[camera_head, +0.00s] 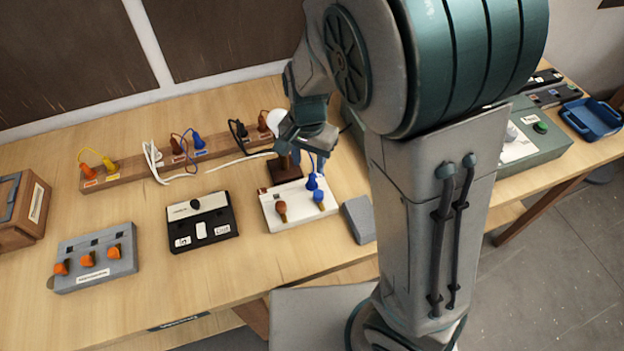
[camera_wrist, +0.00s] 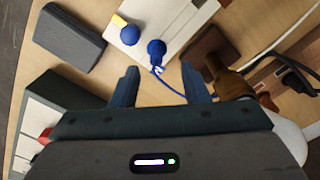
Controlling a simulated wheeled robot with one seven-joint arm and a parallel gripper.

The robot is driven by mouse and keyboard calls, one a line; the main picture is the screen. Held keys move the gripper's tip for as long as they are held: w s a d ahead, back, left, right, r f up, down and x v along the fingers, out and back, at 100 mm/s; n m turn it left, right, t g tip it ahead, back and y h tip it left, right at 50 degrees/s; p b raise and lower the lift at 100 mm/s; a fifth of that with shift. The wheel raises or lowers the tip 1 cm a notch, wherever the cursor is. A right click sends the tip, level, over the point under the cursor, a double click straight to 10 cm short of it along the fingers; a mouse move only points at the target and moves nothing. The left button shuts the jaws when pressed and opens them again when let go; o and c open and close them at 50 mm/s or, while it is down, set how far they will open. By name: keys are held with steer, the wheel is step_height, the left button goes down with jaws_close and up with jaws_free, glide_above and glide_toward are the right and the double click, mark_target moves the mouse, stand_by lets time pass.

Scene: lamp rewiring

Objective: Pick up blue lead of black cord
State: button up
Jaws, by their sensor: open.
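A blue lead's plug (camera_wrist: 156,48) stands on the white block (camera_wrist: 180,22), beside a round blue knob (camera_wrist: 129,35). Its thin blue wire runs down between my fingers toward the right finger. In the head view the blue plug (camera_head: 312,182) is on the white block (camera_head: 273,216), partly below my gripper. My gripper (camera_wrist: 160,76) is open, its fingertips a little short of the plug, with nothing held. A black cord (camera_head: 238,129) lies at the wooden rail, and a dark cord (camera_wrist: 293,72) shows at the right in the wrist view. I cannot see where the blue wire joins a cord.
A lamp with a brown base (camera_head: 284,169) stands close behind the white block. A grey block (camera_head: 358,219) is at its right. The black box (camera_head: 195,222) and grey box (camera_head: 95,259) stand left. The wooden rail (camera_head: 125,172) holds several plugs. The front table strip is clear.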

mark_target(312, 175)
steer(key=shift+d+f, duration=0.2)
steer(key=shift+f, duration=1.55)
steer(key=shift+d+f, duration=0.15)
steer(key=shift+f, duration=1.55)
jaws_close()
